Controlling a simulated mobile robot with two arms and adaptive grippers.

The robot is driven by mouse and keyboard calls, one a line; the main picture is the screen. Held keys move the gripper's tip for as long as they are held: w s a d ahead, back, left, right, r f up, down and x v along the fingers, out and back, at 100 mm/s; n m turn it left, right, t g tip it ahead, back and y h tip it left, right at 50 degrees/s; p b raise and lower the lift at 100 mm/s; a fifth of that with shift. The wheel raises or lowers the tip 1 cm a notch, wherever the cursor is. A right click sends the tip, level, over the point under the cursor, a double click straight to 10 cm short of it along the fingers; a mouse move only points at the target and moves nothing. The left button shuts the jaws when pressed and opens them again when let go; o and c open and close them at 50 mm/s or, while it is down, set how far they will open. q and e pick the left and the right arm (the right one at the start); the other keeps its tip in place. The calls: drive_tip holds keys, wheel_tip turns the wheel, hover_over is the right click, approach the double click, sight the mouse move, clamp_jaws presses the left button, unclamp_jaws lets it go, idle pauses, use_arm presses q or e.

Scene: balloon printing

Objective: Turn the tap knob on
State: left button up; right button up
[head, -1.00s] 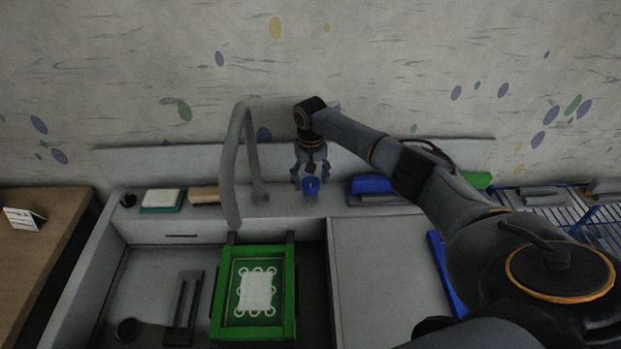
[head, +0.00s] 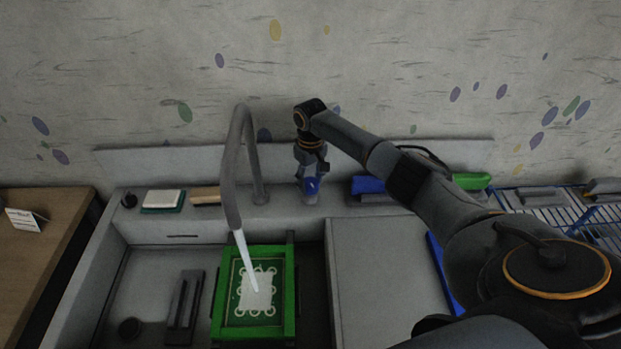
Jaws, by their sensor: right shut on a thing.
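A pale stream of water (head: 243,258) runs from the faucet's spout down onto the green-framed screen (head: 284,290) in the sink. My left gripper is not in view.
On the back ledge, a white-and-green block (head: 163,199) and a brown one (head: 206,195) lie left of the faucet, and blue items (head: 368,185) lie right of the knob. A flat grey counter (head: 380,275) is right of the basin. A blue wire rack (head: 565,207) stands at the far right.

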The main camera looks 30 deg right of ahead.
sight(311, 182)
drive_tip(key=n, duration=0.3)
drive_tip(key=shift+n, duration=0.4)
drive_tip(key=n, duration=0.3)
drive_tip(key=shift+n, duration=0.3)
drive_tip(key=n, duration=0.6)
drive_tip(key=shift+w, duration=0.1)
drive_tip(key=shift+n, duration=0.3)
drive_tip(key=o, duration=1.2)
drive_tip(key=shift+c, duration=0.2)
wheel_tip(311, 182, up, 12)
